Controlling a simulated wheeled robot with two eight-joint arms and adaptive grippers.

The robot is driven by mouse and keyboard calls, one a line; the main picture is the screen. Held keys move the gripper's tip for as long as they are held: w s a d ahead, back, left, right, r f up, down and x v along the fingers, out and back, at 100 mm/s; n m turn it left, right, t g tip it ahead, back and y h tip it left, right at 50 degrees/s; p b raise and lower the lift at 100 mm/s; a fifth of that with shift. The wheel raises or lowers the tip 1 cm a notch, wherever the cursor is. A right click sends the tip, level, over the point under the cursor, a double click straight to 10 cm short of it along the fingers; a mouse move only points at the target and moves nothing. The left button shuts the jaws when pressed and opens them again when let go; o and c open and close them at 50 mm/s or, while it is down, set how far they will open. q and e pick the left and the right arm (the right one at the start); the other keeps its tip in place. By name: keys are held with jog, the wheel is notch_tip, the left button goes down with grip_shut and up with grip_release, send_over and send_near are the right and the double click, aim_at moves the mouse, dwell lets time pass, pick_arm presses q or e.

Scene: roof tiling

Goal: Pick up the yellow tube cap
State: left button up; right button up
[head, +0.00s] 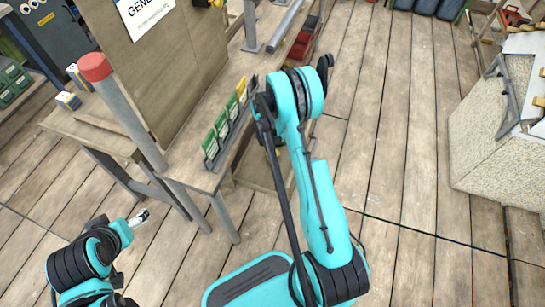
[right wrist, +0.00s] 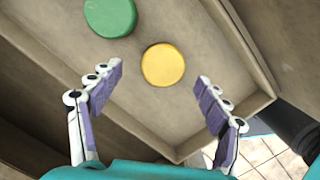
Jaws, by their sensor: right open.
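The yellow tube cap (right wrist: 162,64) is a flat round disc lying in a shallow wooden tray or compartment (right wrist: 145,125) in the right wrist view. My right gripper (right wrist: 159,78) is open, with its purple-padded fingers on either side of the cap and apart from it. How far the fingers are above the cap is hard to tell. In the head view the cap is not visible, and my right gripper is hidden beyond my teal arm at the bench. My left gripper (head: 139,217) is low at the left, small in view and away from the bench.
A green round cap (right wrist: 110,17) lies beside the yellow one. The tray's raised rim runs along the right. In the head view, a row of green and yellow packets (head: 226,122) lines the bench edge, and a red-topped post (head: 95,67) stands left.

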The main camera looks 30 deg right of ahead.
jog(key=f, duration=0.1)
jog(key=f+b, duration=0.1)
jog(key=f, duration=0.1)
jog(key=f+b, duration=0.1)
jog(key=shift+s+d+f, duration=0.3)
jog(key=shift+r, duration=0.1)
jog(key=c, duration=0.9)
jog(key=shift+c, duration=0.2)
notch_tip(320, 180, up, 10)
jog(key=p, duration=0.4)
